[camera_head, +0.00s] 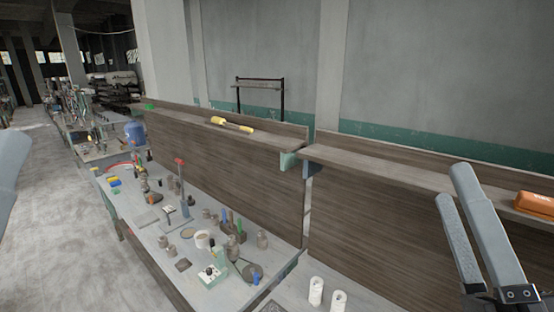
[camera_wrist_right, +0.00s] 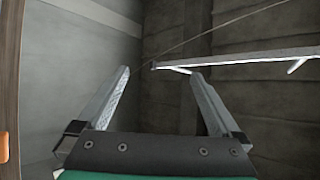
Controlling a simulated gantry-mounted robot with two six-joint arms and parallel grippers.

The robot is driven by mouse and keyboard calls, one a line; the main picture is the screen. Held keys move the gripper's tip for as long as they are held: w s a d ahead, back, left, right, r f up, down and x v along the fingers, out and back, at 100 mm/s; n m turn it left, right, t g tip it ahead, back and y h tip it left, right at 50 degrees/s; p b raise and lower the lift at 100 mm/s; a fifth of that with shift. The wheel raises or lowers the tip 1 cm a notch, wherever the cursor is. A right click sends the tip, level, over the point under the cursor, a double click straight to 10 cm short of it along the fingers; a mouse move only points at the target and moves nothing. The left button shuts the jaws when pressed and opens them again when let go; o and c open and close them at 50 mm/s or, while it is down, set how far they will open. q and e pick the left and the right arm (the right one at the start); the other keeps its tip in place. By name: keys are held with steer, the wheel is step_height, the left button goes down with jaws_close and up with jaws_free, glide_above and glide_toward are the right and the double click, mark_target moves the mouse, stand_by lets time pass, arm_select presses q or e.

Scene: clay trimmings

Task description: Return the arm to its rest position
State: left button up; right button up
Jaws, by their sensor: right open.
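My right gripper (camera_head: 458,182) stands at the right of the head view, fingers pointing up, in front of the wooden back panel (camera_head: 380,215). In the right wrist view the same gripper (camera_wrist_right: 162,80) has its two fingers spread apart with nothing between them. A grey-blue shape at the left edge of the head view may be part of my left arm; the left gripper is not visible.
A workbench (camera_head: 160,262) with many small tools and jars runs along the left. A shelf (camera_head: 400,170) tops the panel, with an orange case (camera_head: 534,205) near my right gripper. A yellow-handled tool (camera_head: 232,124) lies on the farther shelf. Two white rolls (camera_head: 326,295) stand at the bottom.

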steer(key=s+a+r+n+t+y, duration=0.2)
steer(key=s+r+n, duration=0.4)
steer(key=r+n, duration=0.15)
step_height(320, 180, down, 32)
steer(key=n+b, duration=0.6)
steer(key=b, duration=2.6)
steer(key=shift+f, duration=0.2)
